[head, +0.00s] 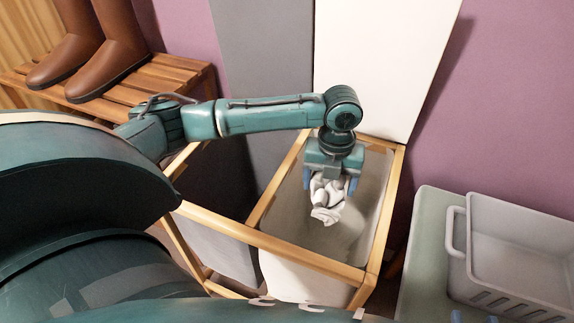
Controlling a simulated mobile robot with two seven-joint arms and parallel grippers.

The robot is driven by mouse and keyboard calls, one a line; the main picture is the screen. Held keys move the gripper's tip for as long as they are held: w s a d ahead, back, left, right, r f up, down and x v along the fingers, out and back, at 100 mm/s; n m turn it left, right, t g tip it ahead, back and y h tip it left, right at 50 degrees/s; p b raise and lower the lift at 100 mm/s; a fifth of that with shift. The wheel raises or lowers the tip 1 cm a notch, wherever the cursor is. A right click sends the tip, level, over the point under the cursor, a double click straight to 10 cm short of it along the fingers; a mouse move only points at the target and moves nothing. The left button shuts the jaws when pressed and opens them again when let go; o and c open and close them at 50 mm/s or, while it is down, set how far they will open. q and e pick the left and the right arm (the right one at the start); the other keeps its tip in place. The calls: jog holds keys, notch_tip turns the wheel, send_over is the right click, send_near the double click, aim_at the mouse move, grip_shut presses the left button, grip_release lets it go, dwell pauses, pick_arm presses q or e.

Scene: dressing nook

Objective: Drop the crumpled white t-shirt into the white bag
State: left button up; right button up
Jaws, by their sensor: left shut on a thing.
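The crumpled white t-shirt (325,213) hangs in my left gripper (330,184), whose blue fingers point down on either side of it. The white bag (290,278) is the right compartment of a wooden-framed hamper. In the picture, the shirt lies within this bag's open mouth; I cannot tell whether it is above or below the rim. Two blue fingertips of my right gripper (408,315) show at the bottom edge, wide apart, with nothing visible between them. The rest of that gripper is out of frame.
A dark grey compartment (212,185) adjoins the white bag on the left. Grey and white panels (375,60) stand upright behind. A grey plastic basket (520,245) rests on a pale green surface (425,265) at right. Brown boots (122,50) stand on a slatted wooden bench (190,75).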

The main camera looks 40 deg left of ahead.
pick_arm(q)
jog(key=o, duration=1.1)
notch_tip(320, 180, up, 13)
jog(key=p, duration=0.4)
jog(key=shift+r, duration=0.15)
pick_arm(e)
jog(key=shift+s+d+r+m+g+h, duration=0.2)
jog(key=shift+s+d+r+m+g, duration=0.15)
jog(key=shift+r, duration=0.2)
jog(key=shift+s+d+r+m+g+h, duration=0.2)
jog(key=shift+s+r+m+g, duration=0.15)
jog(key=shift+r, duration=0.15)
